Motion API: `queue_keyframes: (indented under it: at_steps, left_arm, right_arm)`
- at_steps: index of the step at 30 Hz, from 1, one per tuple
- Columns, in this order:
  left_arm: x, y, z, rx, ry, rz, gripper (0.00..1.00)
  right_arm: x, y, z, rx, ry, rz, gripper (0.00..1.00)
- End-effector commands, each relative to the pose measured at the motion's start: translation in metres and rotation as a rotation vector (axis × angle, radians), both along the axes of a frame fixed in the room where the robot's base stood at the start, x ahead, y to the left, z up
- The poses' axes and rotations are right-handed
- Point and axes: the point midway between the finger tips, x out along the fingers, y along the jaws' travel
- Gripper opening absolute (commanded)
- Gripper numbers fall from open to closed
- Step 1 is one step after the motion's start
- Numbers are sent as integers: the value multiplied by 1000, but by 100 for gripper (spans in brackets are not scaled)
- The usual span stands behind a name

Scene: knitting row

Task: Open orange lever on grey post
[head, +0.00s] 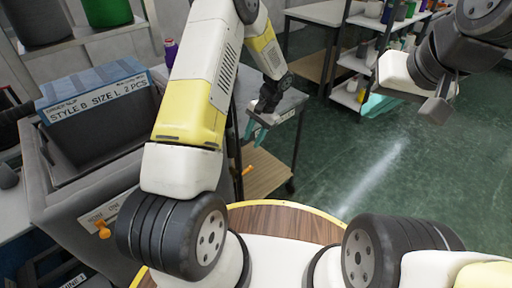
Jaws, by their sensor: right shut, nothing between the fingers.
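A small orange piece (246,170) sticks out beside a dark upright, partly hidden behind my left arm; I cannot tell if it is the lever. Another orange knob-like piece (103,229) shows low on the left, against the grey bin's front. No grey post shows clearly. My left gripper (266,110) hangs over the edge of a small table, pointing down, with teal shapes by its tips; I cannot tell whether it is open or shut. My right gripper (436,109) is shut and empty, raised over the floor at the upper right, far from both orange pieces.
A large grey bin (70,205) with a blue labelled box (97,87) stands at the left. The small table (285,106) has a wooden lower shelf (262,173). Shelves with spools (352,93) stand at the back. The green floor (330,160) at the right is clear.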

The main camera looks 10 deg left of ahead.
Motion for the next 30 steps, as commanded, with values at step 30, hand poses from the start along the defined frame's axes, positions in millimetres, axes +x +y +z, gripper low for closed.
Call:
queue_keyframes:
  at_steps: [30]
  left_arm:
    - [-18, 24, -154, 60, 87, -75, 36]
  right_arm:
    - [0, 0, 0, 0, 0, 0, 0]
